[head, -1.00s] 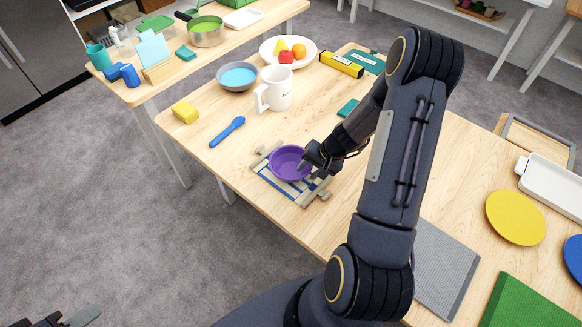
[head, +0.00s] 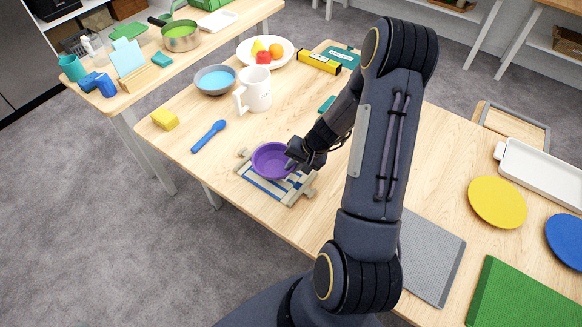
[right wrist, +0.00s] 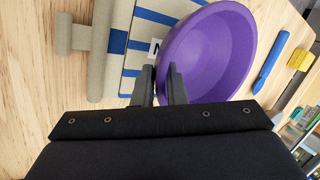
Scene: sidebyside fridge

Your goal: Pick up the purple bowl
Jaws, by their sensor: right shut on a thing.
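The purple bowl (head: 270,160) is over a small beige rack with a blue-and-white striped top (head: 268,187) near the table's front edge. In the right wrist view the bowl (right wrist: 215,50) fills the upper middle, with the striped top beside and behind it. My right gripper (head: 294,161) is at the bowl's right side. Its two fingers (right wrist: 163,85) are closed on the bowl's near rim, one on each side of the wall. The bowl is empty. I cannot tell clearly whether its base is clear of the rack. My left gripper is out of view.
Right of my arm are a grey mat (head: 430,258), a green mat (head: 522,300) and a yellow plate (head: 497,202).

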